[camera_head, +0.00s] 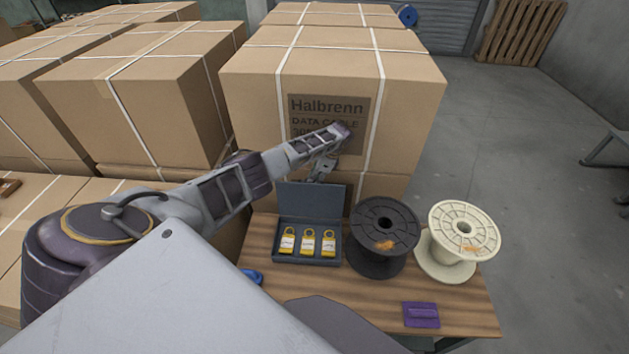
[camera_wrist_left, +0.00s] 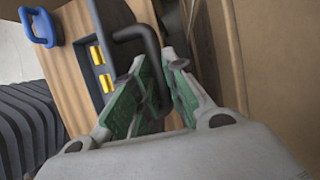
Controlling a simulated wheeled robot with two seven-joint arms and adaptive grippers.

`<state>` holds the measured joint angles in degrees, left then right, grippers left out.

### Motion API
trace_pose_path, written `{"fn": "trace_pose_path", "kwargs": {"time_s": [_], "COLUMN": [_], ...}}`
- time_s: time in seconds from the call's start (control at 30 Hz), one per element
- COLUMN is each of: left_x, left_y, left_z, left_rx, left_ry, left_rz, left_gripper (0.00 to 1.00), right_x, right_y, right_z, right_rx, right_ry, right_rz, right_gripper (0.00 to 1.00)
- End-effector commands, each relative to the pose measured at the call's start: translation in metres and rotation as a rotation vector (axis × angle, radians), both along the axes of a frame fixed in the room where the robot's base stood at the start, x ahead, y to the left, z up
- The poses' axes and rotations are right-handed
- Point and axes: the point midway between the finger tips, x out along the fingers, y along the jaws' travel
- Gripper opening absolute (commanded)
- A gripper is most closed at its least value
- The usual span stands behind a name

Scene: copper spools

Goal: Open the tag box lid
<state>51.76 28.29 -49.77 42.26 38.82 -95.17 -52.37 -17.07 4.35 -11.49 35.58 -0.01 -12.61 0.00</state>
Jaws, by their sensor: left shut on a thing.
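The dark grey tag box (camera_head: 306,262) sits on the wooden table with its lid (camera_head: 312,199) standing roughly upright at the back. Three yellow tags (camera_head: 308,243) show inside it. My left gripper (camera_head: 322,170) is at the lid's top edge, reaching in from the left. In the left wrist view, a dark bent handle (camera_wrist_left: 138,36) runs down between the green-padded fingers of the left gripper (camera_wrist_left: 163,80), which is shut on it. Yellow tags (camera_wrist_left: 106,83) show beside it there. My right gripper is not in view.
A black spool (camera_head: 384,225) stands close to the box's right side, with a cream spool (camera_head: 463,232) beyond it. A purple object (camera_head: 421,314) and a blue object (camera_head: 253,277) lie on the table (camera_head: 460,307). A strapped carton (camera_head: 260,100) stands behind the lid.

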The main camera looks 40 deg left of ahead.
Motion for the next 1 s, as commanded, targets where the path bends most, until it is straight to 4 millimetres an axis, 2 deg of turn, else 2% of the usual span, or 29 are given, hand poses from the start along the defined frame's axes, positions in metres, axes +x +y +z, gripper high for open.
{"fn": "trace_pose_path", "kwargs": {"time_s": [0.03, 0.3, 0.33, 0.5, 1.0], "left_x": [-0.004, -0.004, -0.004, -0.004, 0.001], "left_y": [-0.003, -0.003, -0.004, -0.003, -0.005], "left_z": [-0.008, -0.007, -0.007, -0.006, 0.003], "left_rx": [-0.006, -0.007, -0.007, -0.006, -0.006], "left_ry": [0.012, 0.011, 0.011, 0.009, 0.001], "left_rz": [-0.003, -0.002, -0.002, -0.002, -0.001], "left_gripper": [0.00, 0.00, 0.15, 0.35, 0.35], "right_x": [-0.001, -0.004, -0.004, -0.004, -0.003], "right_y": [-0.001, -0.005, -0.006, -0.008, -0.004], "right_z": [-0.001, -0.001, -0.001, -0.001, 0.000], "right_rx": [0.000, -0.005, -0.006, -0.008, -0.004], "right_ry": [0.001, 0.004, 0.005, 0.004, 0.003], "right_rz": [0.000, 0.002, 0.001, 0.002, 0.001], "right_gripper": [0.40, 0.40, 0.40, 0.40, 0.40]}}
